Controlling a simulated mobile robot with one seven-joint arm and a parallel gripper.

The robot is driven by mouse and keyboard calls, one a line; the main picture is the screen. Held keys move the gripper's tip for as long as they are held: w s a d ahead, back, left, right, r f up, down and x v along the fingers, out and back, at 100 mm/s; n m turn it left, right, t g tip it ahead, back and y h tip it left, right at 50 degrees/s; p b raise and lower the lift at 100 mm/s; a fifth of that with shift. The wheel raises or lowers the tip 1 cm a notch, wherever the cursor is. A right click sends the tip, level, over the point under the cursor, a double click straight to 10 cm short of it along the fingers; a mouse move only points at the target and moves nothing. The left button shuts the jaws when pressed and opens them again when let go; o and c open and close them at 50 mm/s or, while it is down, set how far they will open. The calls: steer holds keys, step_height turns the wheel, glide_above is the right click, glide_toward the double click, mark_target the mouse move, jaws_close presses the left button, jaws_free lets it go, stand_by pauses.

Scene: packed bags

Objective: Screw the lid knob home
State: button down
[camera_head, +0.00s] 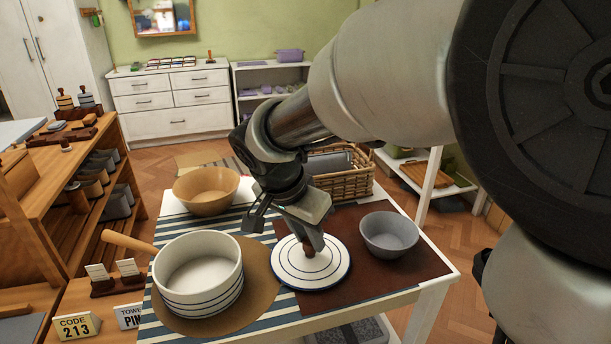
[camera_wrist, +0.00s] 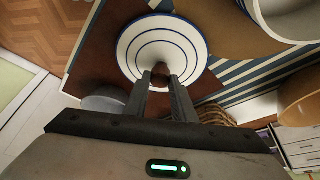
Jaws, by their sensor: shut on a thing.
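The lid (camera_head: 291,268) is a white disc with blue rings, lying flat on a brown mat at the front of the table. Its small brown knob (camera_head: 308,251) stands near the middle of the lid. My gripper (camera_head: 309,246) points down from above and is shut on the knob. In the wrist view the lid (camera_wrist: 140,42) and the brown knob (camera_wrist: 161,70) show, with the two fingers on either side of the knob. Whether the knob sits flush on the lid is hidden by the fingers. The white pot (camera_head: 198,278) with blue bands and a wooden handle stands open to the left.
A grey bowl (camera_head: 389,235) stands close to the right of the lid. A wooden bowl (camera_head: 206,190) and a wicker basket (camera_head: 345,182) stand farther back on the table. The brown mat (camera_head: 420,262) has bare room at right.

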steer(key=shift+m, duration=0.3)
steer(key=m+h, duration=0.1)
steer(key=m, duration=0.2)
steer(key=shift+g, duration=0.4)
steer(key=shift+w, duration=0.1)
steer(key=m+g, duration=0.1)
steer(key=m, duration=0.2)
steer(key=shift+a+m, duration=0.1)
steer(key=shift+m, duration=0.3)
steer(key=shift+w+r+m+g+h+p, duration=0.1)
steer(key=shift+m+g+h+p, duration=0.3)
steer(key=shift+m+p, duration=0.1)
steer(key=shift+m+g+p, duration=0.3)
steer(key=shift+m+g, duration=0.2)
steer(key=shift+m, duration=0.7)
